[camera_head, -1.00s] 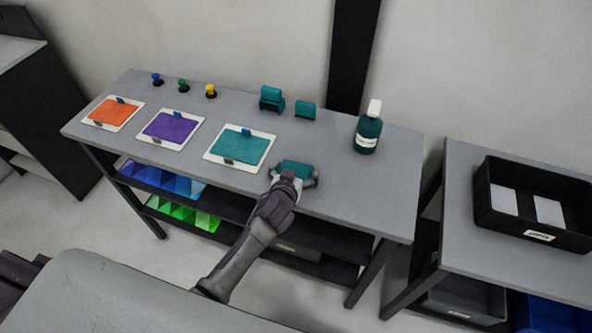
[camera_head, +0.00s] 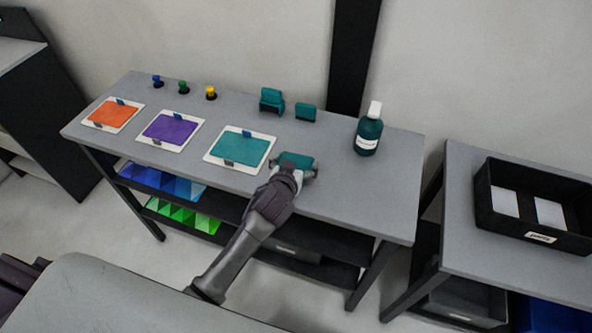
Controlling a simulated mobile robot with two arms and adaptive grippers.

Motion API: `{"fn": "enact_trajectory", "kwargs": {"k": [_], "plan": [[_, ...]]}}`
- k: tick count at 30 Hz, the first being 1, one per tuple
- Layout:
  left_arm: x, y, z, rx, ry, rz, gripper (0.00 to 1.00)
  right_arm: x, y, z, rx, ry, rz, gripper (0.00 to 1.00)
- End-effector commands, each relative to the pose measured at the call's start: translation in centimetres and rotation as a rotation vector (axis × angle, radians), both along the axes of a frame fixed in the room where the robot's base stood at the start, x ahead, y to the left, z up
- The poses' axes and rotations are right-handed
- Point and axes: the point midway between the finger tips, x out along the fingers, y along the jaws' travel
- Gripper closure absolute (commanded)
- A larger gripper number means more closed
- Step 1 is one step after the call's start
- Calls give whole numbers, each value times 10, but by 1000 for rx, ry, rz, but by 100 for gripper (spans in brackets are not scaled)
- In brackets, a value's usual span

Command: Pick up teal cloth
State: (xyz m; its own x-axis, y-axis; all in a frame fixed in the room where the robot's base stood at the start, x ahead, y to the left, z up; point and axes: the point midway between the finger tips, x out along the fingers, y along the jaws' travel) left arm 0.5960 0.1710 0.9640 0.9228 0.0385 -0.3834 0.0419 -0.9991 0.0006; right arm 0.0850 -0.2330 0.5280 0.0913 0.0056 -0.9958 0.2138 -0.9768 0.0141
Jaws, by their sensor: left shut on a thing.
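The teal cloth (camera_head: 294,159) is at the front edge of the grey table (camera_head: 345,193), right of the teal sheet. My left gripper (camera_head: 294,167) is shut on it, with a finger on each side. The gripper hides the near part of the cloth, and I cannot tell whether the cloth is clear of the tabletop. My right gripper is not in view.
White boards with an orange (camera_head: 113,113), a purple (camera_head: 171,127) and a teal sheet (camera_head: 240,147) lie to the left. A teal bottle (camera_head: 369,136) and two teal blocks (camera_head: 271,100) (camera_head: 306,112) stand behind. A black bin (camera_head: 545,237) sits on the right table.

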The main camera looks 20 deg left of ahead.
Motion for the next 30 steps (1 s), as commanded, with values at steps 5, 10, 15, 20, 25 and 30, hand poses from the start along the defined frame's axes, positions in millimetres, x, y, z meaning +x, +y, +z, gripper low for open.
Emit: {"fn": "enact_trajectory", "kwargs": {"k": [5, 10, 15, 20, 25, 30], "plan": [[-33, -27, 22, -7, -2, -1, 34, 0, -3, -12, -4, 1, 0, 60], [-61, -49, 44, -7, -1, 0, 34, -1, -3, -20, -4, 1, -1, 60], [-81, -65, 60, -2, 0, 0, 34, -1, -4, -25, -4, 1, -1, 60], [-90, -71, 68, -1, -1, 0, 34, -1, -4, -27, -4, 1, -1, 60], [-93, -65, 70, 1, 0, 4, 34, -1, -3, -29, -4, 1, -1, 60], [-106, -20, 82, -5, 0, 12, 34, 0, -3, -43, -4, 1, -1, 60]]}}
